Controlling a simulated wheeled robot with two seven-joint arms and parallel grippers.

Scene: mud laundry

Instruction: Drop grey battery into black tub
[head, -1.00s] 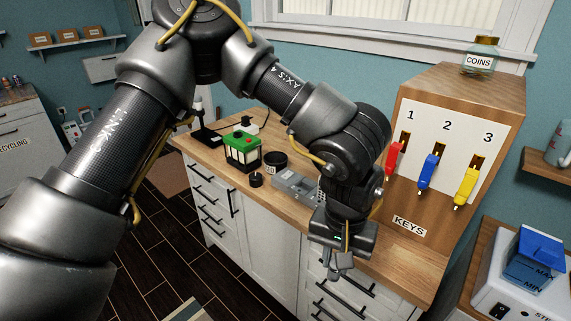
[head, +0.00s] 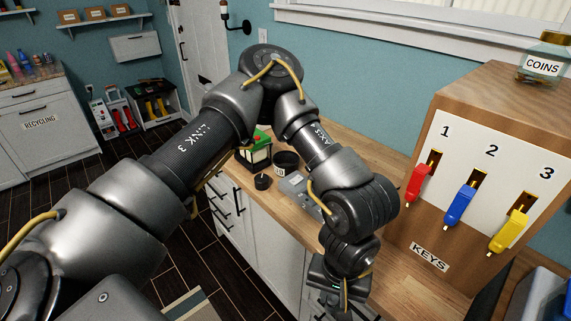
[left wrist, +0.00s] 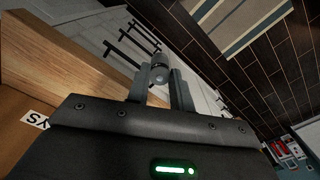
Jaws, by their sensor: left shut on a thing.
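The grey battery (left wrist: 159,70) shows as a small grey cylinder between the fingertips of my left gripper (left wrist: 160,82) in the left wrist view. The gripper is shut on it. In the head view my left gripper (head: 338,296) hangs low in front of the counter, near the bottom edge, and the battery cannot be made out there. The black tub (head: 287,164), a small round open container with a white label, stands on the wooden counter, beyond and left of the gripper. My right gripper is not in view.
A grey device (head: 297,186) lies nearer, partly behind my arm. The wooden key cabinet (head: 450,190) with red, blue and yellow keys rises on the right.

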